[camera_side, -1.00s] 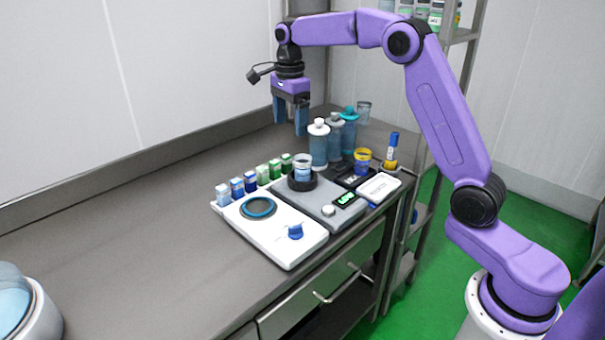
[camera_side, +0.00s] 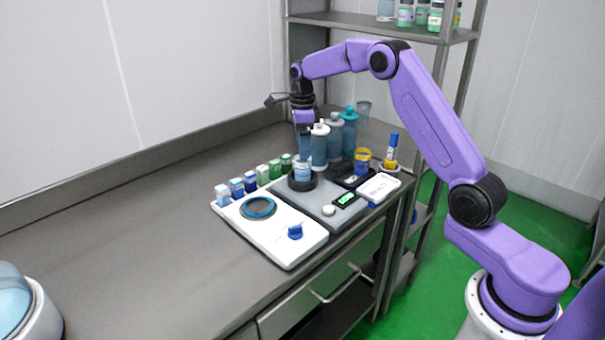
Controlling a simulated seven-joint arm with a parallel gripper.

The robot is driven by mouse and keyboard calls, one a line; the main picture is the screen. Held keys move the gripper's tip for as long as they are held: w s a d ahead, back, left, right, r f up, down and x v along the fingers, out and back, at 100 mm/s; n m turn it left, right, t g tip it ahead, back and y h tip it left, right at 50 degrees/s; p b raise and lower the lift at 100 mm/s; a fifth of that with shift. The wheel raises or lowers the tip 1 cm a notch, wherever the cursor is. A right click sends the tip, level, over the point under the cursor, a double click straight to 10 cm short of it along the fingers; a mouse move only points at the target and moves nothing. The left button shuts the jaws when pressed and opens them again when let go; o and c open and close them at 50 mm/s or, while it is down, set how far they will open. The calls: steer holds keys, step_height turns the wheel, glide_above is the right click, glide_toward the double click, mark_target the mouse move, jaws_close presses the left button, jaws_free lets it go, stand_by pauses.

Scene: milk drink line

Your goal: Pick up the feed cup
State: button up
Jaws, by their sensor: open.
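A small clear cup with a blue band (camera_side: 302,172) stands upright in a black ring on the grey scale (camera_side: 325,203); it looks like the feed cup, though no label is readable. A yellow-rimmed blue cup (camera_side: 362,161) stands on a black device to its right. My gripper (camera_side: 304,154) points straight down, open, with its blue fingers at or just above the clear cup's rim. The fingers overlap in this view, so I cannot tell whether they straddle or touch the cup.
Grey and teal bottles (camera_side: 335,138) stand close behind and right of my gripper. Several small blue and green boxes (camera_side: 250,182) line the left side. A white panel with a blue ring and knob (camera_side: 270,232) lies in front. The left counter is mostly clear.

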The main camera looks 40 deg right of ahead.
mark_target(302, 165)
steer(key=shift+f, duration=3.9)
steer(key=c, duration=1.3)
steer(key=shift+r, duration=0.1)
